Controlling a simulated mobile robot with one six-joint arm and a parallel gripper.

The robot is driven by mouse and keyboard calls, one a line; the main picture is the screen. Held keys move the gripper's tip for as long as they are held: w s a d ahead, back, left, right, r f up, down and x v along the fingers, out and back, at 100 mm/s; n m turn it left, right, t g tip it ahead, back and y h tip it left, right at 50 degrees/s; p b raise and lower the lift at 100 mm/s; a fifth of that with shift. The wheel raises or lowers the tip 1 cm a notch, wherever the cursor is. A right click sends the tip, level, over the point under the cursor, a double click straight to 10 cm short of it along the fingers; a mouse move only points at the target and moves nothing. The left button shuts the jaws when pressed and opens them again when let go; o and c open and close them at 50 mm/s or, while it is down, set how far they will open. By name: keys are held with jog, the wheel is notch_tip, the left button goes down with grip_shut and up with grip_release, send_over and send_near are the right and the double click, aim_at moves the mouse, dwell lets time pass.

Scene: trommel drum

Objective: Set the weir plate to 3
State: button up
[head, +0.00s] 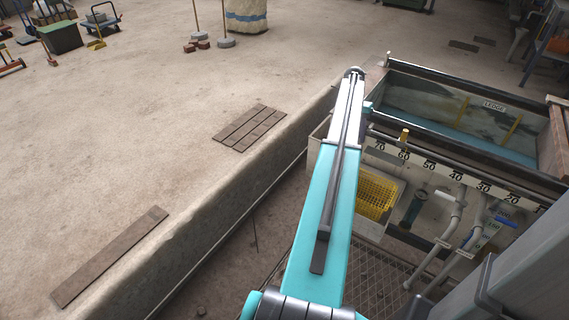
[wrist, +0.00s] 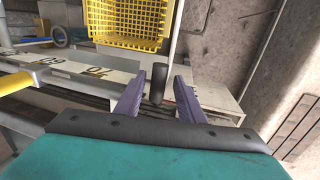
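In the wrist view, my gripper (wrist: 157,88) is open, its two purple fingers apart. A dark cylindrical grip (wrist: 159,82) on a thin pale rod shows between the fingertips; I cannot tell whether it touches either finger. I cannot tell which part is the weir plate. A white number scale (head: 429,166) runs along the tank's near edge in the head view, with 70 at the left down to 20 at the right. Part of that scale (wrist: 70,72) shows upside down in the wrist view.
White pipes (head: 455,225) stand at the right. The water tank (head: 455,108) lies behind the scale. The concrete floor at left is mostly clear, with wooden planks (head: 110,255).

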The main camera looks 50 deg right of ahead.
notch_tip(320, 180, down, 7)
jog(key=b, duration=0.5)
notch_tip(320, 180, up, 14)
jog(key=w+p, duration=0.3)
jog(key=w+a+f+n+p, duration=0.2)
jog(key=w+a+f, duration=0.3)
jog(key=a, duration=0.3)
jog(key=w+a+f+n+p, duration=0.1)
jog(key=w+a+f+p, duration=0.1)
jog(key=w+a+f, duration=0.3)
jog(key=w+a+f+n+p, duration=0.2)
jog(key=w+a+f, duration=0.3)
jog(key=a, duration=0.7)
jog(key=shift+w+f+n+y, duration=0.15)
jog(key=shift+w+n+y, duration=0.15)
jog(key=shift+w, duration=0.3)
